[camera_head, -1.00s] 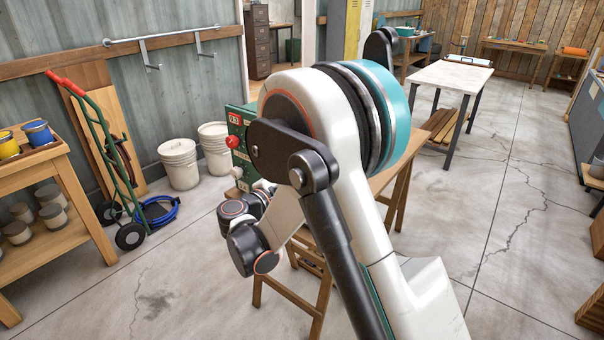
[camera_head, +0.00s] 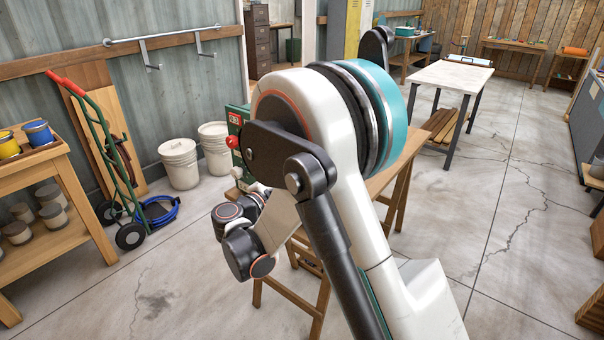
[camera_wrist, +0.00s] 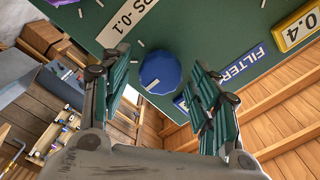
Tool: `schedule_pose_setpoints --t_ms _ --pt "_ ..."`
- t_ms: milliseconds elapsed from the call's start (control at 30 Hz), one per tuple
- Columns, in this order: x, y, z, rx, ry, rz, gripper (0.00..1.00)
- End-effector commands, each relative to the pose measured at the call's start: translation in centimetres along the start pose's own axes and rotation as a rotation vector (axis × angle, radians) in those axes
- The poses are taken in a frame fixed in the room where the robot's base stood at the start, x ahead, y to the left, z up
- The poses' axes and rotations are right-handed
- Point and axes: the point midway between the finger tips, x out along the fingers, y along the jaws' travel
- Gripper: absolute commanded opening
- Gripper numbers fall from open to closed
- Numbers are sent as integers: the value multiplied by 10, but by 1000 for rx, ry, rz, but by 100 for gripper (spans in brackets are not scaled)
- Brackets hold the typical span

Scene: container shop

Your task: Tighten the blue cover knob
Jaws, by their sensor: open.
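The blue cover knob (camera_wrist: 160,72) is a round, ridged knob on a dark green panel (camera_wrist: 190,30) in the wrist view. My gripper (camera_wrist: 161,62) is open, with one finger on each side of the knob in the picture. A gap shows between the knob and each finger; I cannot tell how far in front of the panel the fingertips are. In the head view my arm hides the knob and gripper, and only part of the green cabinet (camera_head: 238,113) shows behind it.
The panel carries a FILTER label (camera_wrist: 240,64) and a yellow-framed 0.4 plate (camera_wrist: 298,27). A red knob (camera_head: 232,142) sticks out of the cabinet's left side. A wooden stand (camera_head: 405,175) is beneath my arm. White buckets (camera_head: 180,165) and a green hand truck (camera_head: 112,150) stand left.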

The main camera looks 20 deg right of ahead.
Motion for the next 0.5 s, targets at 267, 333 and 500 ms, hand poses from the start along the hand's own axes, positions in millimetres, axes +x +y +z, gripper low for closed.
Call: schedule_pose_setpoints --t_ms 267,333,500 --pt "-58 0 1 0 -4 -2 56" --pt "-71 0 1 0 -3 -2 56" --pt "-94 0 0 0 -1 -1 56"
